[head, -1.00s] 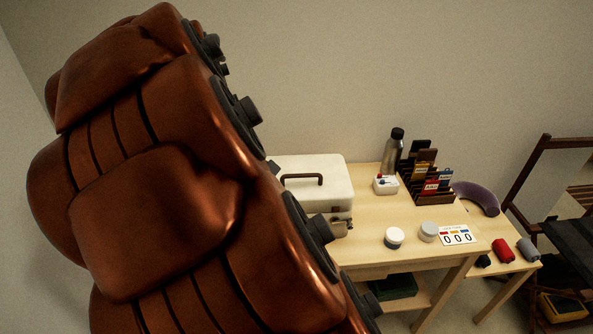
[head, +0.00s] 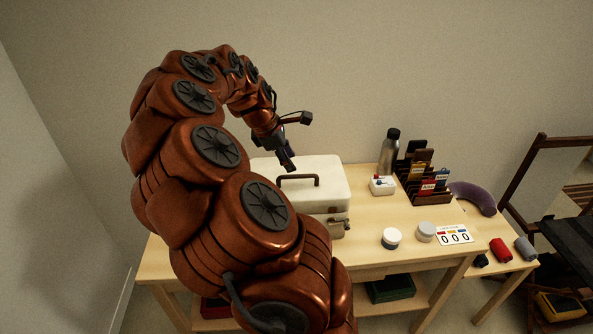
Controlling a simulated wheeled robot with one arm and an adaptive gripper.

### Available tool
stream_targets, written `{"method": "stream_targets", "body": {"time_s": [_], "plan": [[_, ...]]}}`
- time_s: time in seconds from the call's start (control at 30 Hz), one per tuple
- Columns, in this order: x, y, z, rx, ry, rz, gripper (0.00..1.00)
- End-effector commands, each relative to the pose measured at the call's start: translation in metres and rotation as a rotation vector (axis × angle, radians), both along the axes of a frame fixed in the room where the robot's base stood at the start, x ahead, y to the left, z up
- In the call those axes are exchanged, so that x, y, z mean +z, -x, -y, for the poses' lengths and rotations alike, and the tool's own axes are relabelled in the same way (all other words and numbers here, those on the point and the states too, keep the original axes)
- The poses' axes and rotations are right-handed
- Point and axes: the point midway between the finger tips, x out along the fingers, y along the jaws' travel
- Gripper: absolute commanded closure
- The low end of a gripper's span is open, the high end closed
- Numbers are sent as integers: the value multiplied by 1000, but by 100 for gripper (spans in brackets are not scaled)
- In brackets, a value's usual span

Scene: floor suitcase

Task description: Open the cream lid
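The lid looks closed. My gripper (head: 298,143) hangs above the back left part of the lid, apart from the handle as far as I can see. Its dark fingers look spread, one pointing down toward the lid and one reaching right.
Right of the case stand a small white box (head: 383,186), a metal bottle (head: 389,152) and a dark card rack (head: 428,180). Two round tubs (head: 392,238) and a number card (head: 455,236) lie near the front edge. A wooden chair (head: 565,230) stands at the far right.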

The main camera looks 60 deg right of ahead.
Motion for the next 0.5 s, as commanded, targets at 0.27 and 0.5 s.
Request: {"method": "stream_targets", "body": {"time_s": [0.27,0.5], "plan": [[-35,10,14,-5,-2,-3,61],[-52,13,21,-3,-1,0,61]]}}
